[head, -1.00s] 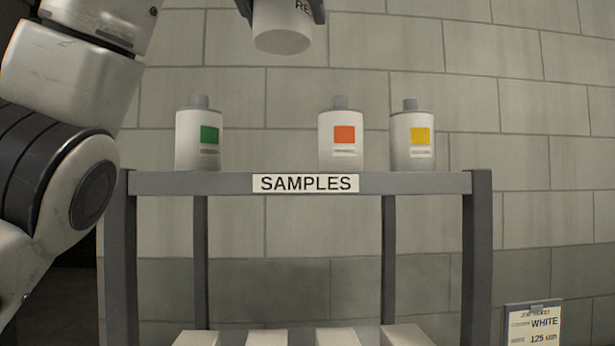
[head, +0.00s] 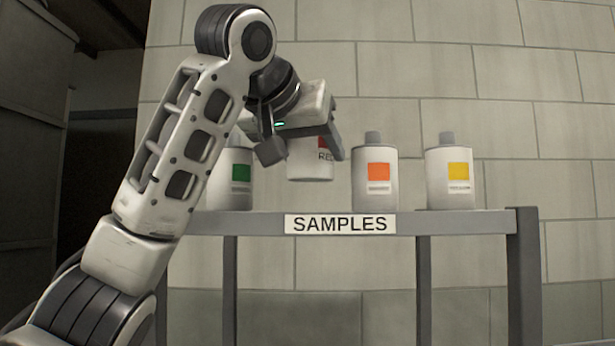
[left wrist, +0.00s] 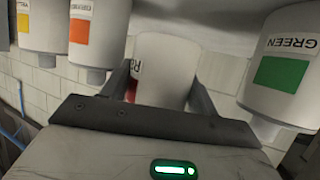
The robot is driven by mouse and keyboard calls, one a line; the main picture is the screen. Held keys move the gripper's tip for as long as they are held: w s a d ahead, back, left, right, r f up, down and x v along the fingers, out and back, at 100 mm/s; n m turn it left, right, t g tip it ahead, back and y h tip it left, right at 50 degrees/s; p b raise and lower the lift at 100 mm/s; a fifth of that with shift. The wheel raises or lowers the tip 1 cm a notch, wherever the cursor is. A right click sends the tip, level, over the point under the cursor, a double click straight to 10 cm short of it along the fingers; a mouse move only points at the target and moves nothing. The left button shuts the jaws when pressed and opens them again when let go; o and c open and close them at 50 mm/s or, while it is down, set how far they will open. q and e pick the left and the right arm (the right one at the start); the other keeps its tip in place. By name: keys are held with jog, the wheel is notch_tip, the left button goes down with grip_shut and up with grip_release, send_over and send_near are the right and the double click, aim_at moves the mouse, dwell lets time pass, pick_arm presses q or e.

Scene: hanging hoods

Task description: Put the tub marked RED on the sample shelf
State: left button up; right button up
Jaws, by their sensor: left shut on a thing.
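The white tub marked RED (head: 310,172), with a red patch, is held by my left gripper (head: 304,150). The gripper is shut on it. The tub's base looks a little above the top board of the sample shelf (head: 455,222), in the gap between the green and orange tubs. The gripper hides the tub's top and most of its red patch. In the left wrist view the tub (left wrist: 168,65) sits between the two fingers, with its label partly hidden. My right gripper is not in view.
The green tub (head: 230,185) stands left of the held tub, partly behind my arm. The orange tub (head: 375,190) stands close on its right, and the yellow tub (head: 454,188) farther right. A block wall (head: 560,100) is behind. The board's right end is free.

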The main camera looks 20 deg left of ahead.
aim_at(308, 180)
pick_arm(q)
jog(key=shift+w+a+f, duration=0.15)
jog(key=shift+w+f, duration=0.05)
jog(key=shift+f, duration=0.1)
notch_tip(308, 180, down, 3)
jog(key=shift+w+a+f, duration=0.1)
jog(key=shift+w+f, duration=0.05)
jog(key=shift+f, duration=0.05)
jog(key=o, duration=0.4)
jog(key=shift+f, duration=0.2)
jog(key=shift+c, duration=0.2)
jog(key=o, duration=0.4)
jog(key=shift+r, duration=0.1)
